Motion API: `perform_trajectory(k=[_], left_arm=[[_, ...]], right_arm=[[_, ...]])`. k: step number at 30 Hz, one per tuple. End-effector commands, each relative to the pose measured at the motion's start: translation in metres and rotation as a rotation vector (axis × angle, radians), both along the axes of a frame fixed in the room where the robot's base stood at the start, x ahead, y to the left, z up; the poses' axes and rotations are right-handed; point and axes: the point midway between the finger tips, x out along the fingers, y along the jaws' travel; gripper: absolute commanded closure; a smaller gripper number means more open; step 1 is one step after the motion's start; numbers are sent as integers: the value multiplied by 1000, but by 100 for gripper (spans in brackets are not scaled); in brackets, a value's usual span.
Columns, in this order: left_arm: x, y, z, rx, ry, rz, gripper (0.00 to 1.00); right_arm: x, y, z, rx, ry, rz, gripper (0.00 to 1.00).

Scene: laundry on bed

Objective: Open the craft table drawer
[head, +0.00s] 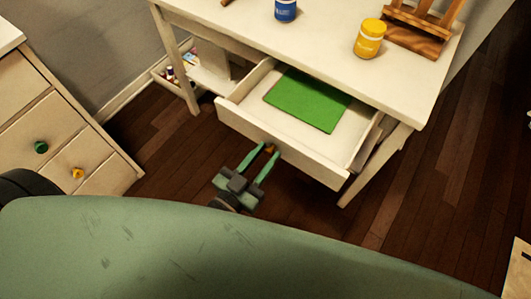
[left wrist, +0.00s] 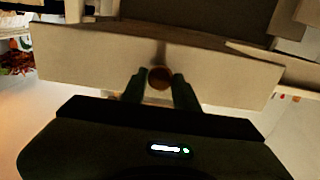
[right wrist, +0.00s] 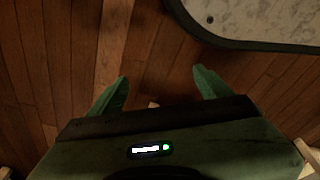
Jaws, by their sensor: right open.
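The craft table (head: 330,55) is cream, at the top of the head view. Its drawer (head: 290,152) is pulled well out, with its inside in view. A round orange-brown knob (left wrist: 160,77) sits at the middle of the drawer front in the left wrist view. My left gripper (head: 271,148) is at that front, its two fingers closed on either side of the knob. My right gripper (right wrist: 160,92) is open and empty over the wood floor in its wrist view; it is not visible in the head view.
A green sheet (head: 307,100) lies in the drawer. A blue jar (head: 286,10), a yellow jar (head: 369,40) and a wooden easel (head: 417,28) stand on the table. A cream cabinet (head: 60,130) with green and yellow knobs is at left. The dark floor (head: 400,205) at right is clear.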

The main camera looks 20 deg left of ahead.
Motion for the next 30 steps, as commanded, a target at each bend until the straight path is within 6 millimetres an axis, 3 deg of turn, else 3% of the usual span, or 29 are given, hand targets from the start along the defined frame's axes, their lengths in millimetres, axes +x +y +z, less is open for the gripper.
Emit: perform_trajectory(k=[2,13,24,30], left_arm=[[0,0,0,1,-1,0,51],[-4,1,-1,1,2,0,51],[-59,19,-1,0,3,1,51],[-73,24,0,0,1,0,51]], right_arm=[[0,0,0,0,0,0,21],[0,0,0,0,1,0,21],[-3,-1,-3,1,-3,0,21],[-9,-2,-8,-2,11,1,21]])
